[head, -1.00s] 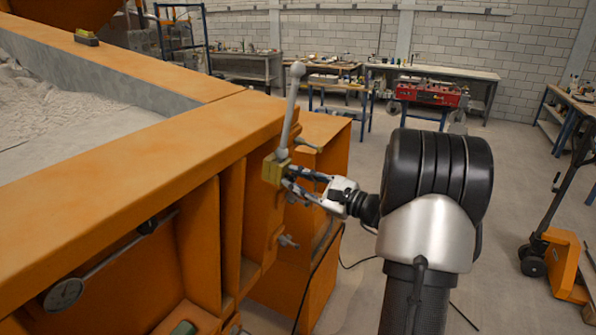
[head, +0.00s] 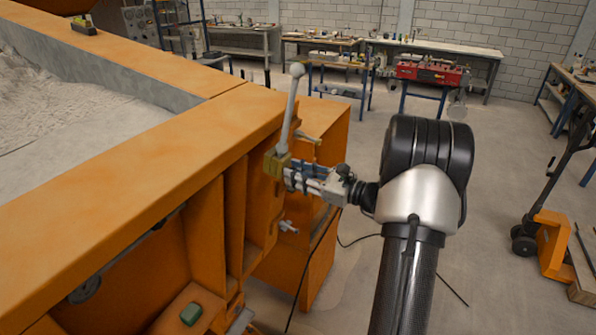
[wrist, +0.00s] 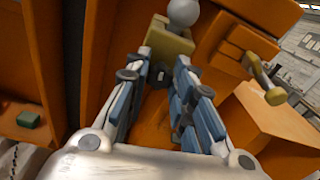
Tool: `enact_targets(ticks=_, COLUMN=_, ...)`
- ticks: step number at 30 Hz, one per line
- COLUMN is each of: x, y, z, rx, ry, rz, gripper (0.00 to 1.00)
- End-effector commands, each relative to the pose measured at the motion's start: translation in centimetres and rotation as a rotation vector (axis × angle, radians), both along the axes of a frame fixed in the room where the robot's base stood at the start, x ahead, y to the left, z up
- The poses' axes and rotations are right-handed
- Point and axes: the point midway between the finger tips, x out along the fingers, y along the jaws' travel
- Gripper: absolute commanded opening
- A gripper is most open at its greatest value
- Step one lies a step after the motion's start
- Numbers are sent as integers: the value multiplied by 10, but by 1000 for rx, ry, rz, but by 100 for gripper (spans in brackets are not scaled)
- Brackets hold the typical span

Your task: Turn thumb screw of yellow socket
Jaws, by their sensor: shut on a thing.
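The yellow socket (head: 274,164) sits on the orange frame's side near its corner, with a grey ball-topped lever (head: 288,110) rising from it. In the wrist view the socket (wrist: 168,40) is straight ahead, below the grey ball (wrist: 185,12). My gripper (head: 287,171) reaches the socket from the right. In the wrist view, my gripper's blue-and-grey fingers (wrist: 162,74) stand on both sides of a small dark thumb screw (wrist: 160,75) just below the socket and are shut on it. The screw is mostly hidden by the fingertips.
A brass-tipped pin (wrist: 265,82) sticks out to the right of the socket. A grey wing screw (head: 287,228) is on the frame below my gripper. The sandbed's orange rim (head: 150,180) is at left.

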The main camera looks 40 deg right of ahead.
Motion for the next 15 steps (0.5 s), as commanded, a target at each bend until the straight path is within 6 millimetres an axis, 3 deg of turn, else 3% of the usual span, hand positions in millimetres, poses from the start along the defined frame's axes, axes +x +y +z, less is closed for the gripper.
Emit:
enact_targets(ticks=10, x=0, y=0, z=1, rx=1, ry=-1, rz=0, gripper=0)
enact_targets(ticks=11, x=0, y=0, z=1, rx=1, ry=-1, rz=0, gripper=24)
enact_targets(ticks=15, x=0, y=0, z=1, rx=0, ry=-1, rz=0, gripper=33)
